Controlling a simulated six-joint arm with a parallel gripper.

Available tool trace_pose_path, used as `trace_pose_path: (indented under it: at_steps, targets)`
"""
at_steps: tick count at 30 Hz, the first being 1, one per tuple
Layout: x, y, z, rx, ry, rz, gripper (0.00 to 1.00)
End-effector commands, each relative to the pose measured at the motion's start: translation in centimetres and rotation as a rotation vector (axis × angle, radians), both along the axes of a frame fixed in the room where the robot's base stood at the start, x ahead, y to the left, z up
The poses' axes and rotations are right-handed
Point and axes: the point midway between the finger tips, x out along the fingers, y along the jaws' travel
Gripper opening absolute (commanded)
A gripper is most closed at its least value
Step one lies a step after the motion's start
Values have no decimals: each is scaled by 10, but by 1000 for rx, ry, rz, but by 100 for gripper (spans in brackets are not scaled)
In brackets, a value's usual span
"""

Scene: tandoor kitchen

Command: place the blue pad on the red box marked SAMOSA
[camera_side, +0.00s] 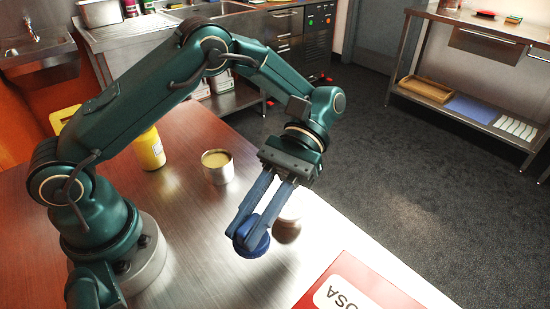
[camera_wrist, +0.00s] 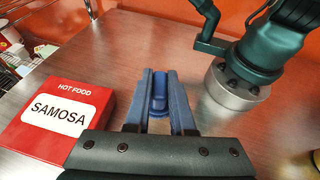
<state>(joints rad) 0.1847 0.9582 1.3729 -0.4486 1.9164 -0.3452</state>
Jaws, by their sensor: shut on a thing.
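My gripper (camera_side: 249,222) is shut on the blue pad (camera_side: 252,243), a dark blue, rounded piece at its fingertips. In the side view the pad is over the table, left of the red box, and I cannot tell its exact height. In the wrist view the pad (camera_wrist: 159,92) shows between the two blue fingers, partly hidden by them. The red box (camera_side: 368,286) is at the lower right of the side view, cut off by the frame. In the wrist view the red box (camera_wrist: 75,92) lies left of my gripper, with its white SAMOSA label facing up.
A round pale-and-brown container (camera_side: 288,228) stands close behind my fingers. An open tin (camera_side: 217,169) and a yellow bottle (camera_side: 150,150) stand farther back. The table's edge runs along the right, with dark floor beyond. The table between pad and red box looks clear.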

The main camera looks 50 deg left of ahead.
Motion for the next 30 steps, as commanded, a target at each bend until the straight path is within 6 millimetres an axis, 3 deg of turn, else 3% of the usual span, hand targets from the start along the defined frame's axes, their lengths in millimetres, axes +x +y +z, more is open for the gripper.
trace_pose_path:
  at_steps: [6,10,14,20,30]
  targets:
    - [52,-37,39,-1,-6,533,0]
    - [80,-45,59,0,-4,757,0]
    - [95,-47,69,0,-4,874,0]
    - [89,-69,59,4,4,906,0]
    - [59,-134,15,6,1,900,0]
